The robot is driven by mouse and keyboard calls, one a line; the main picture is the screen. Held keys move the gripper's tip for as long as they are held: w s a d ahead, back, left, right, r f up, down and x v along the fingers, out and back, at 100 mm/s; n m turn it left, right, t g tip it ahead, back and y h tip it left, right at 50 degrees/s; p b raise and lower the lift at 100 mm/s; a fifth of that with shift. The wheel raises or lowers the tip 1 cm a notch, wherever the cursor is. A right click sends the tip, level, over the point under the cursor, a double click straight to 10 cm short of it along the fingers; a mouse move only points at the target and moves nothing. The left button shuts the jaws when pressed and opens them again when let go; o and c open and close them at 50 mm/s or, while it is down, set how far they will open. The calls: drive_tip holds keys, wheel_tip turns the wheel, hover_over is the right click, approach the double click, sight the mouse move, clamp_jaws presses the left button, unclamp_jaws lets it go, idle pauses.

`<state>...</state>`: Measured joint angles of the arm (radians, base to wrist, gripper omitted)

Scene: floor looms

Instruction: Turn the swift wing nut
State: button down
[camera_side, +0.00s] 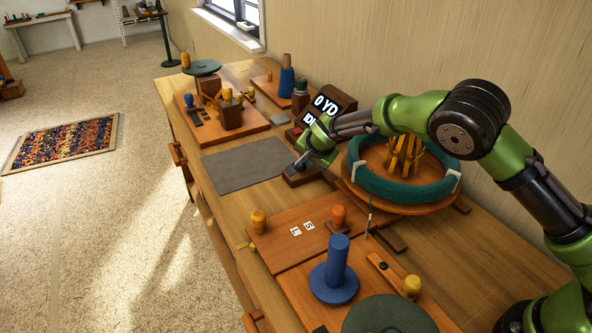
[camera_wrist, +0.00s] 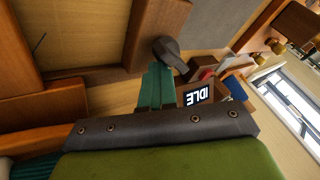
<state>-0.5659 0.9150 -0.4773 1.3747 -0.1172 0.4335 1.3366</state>
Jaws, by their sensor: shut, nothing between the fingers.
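The swift stands at the right in the side view, with a teal yarn ring (camera_side: 368,188) around its wooden posts (camera_side: 404,155) on a round wooden base (camera_side: 385,200). My gripper (camera_side: 301,163) is left of the swift, low over a small dark wooden block (camera_side: 303,178). In the wrist view my shut, empty teal fingers (camera_wrist: 157,72) point at a dark grey knob with a short lever (camera_wrist: 168,50). The fingertips are very close to the knob; I cannot tell whether they touch. I cannot tell whether this knob is the wing nut. My gripper partly hides the block.
A display (camera_side: 326,104) stands behind my gripper and reads IDLE in the wrist view (camera_wrist: 197,96). A grey mat (camera_side: 245,163) lies left of my gripper. A blue spool (camera_side: 336,270) stands at the front, and a board with pegs (camera_side: 222,125) lies at the back left.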

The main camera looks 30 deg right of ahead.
drive_tip(key=shift+a+f, duration=0.1)
drive_tip(key=shift+a, duration=0.25)
drive_tip(key=shift+a, duration=0.85)
drive_tip(key=shift+s+a+r, duration=0.1)
drive_tip(key=shift+s+r, duration=0.05)
drive_tip(key=shift+r, duration=0.15)
drive_tip(key=d+v, duration=0.3)
drive_tip(key=v, duration=1.2)
drive_tip(key=w+f+m, duration=0.1)
drive_tip(key=f, duration=0.3)
drive_tip(key=w+d+f+m+h, duration=0.1)
drive_tip(key=f, duration=0.3)
drive_tip(key=w+d+f+m+g+h, duration=0.1)
drive_tip(key=f, duration=0.3)
drive_tip(key=shift+w+d+f+m, duration=0.15)
drive_tip(key=shift+w+f+m, duration=0.05)
drive_tip(key=shift+w+m, duration=0.15)
drive_tip(key=shift+w+a+r, duration=0.1)
drive_tip(key=shift+w, duration=0.5)
drive_tip(key=shift+w+a+r, duration=0.1)
drive_tip(key=shift+w, duration=0.45)
drive_tip(key=shift+w+a, duration=0.1)
drive_tip(key=shift+w, duration=0.65)
